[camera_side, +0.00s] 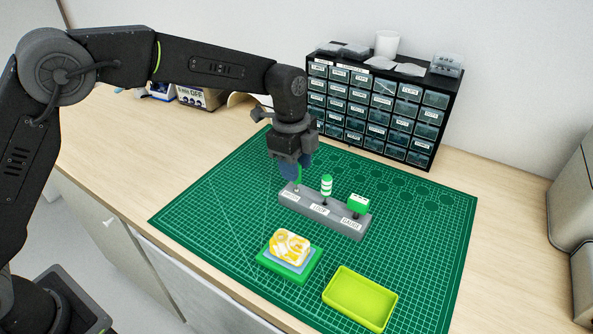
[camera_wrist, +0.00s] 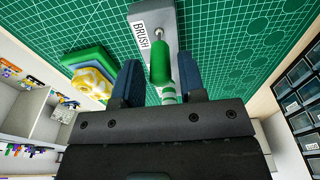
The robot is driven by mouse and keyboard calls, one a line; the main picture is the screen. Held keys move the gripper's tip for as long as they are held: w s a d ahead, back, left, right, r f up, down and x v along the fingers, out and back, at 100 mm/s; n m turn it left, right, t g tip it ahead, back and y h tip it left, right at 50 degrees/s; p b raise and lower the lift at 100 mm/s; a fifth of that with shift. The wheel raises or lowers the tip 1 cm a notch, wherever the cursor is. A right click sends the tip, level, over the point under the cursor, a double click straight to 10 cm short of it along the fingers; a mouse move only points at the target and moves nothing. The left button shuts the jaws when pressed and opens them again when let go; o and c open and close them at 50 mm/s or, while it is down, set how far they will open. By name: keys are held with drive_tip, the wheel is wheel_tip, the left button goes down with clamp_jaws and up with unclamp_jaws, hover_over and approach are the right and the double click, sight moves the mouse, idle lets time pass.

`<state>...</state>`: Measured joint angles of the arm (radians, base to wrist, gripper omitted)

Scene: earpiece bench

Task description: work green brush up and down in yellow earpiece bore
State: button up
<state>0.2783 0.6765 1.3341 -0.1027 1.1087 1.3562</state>
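The green brush (camera_wrist: 160,62) stands upright in the slot marked BRUSH of the grey tool rack (camera_side: 340,222). Only a sliver of its green handle (camera_side: 299,174) shows in the side view. My gripper (camera_side: 291,170) is low over that end of the rack, pointing down. In the wrist view its blue fingers (camera_wrist: 158,85) stand on both sides of the handle, with gaps visible, so it looks open. The yellow and white marbled earpiece (camera_side: 290,246) sits on a green and blue-grey base in front of the rack; it also shows in the wrist view (camera_wrist: 92,82). Its bore cannot be made out.
A green-and-white striped tool (camera_side: 327,186) and a green block-topped gauge (camera_side: 357,203) stand in the same rack. An empty yellow-green tray (camera_side: 360,299) lies at the front right of the green mat (camera_side: 215,210). A drawer cabinet (camera_side: 380,108) stands behind.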

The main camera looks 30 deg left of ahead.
clamp_jaws()
idle(0.7)
drive_tip(key=shift+r, duration=1.5)
drive_tip(key=shift+r, duration=2.45)
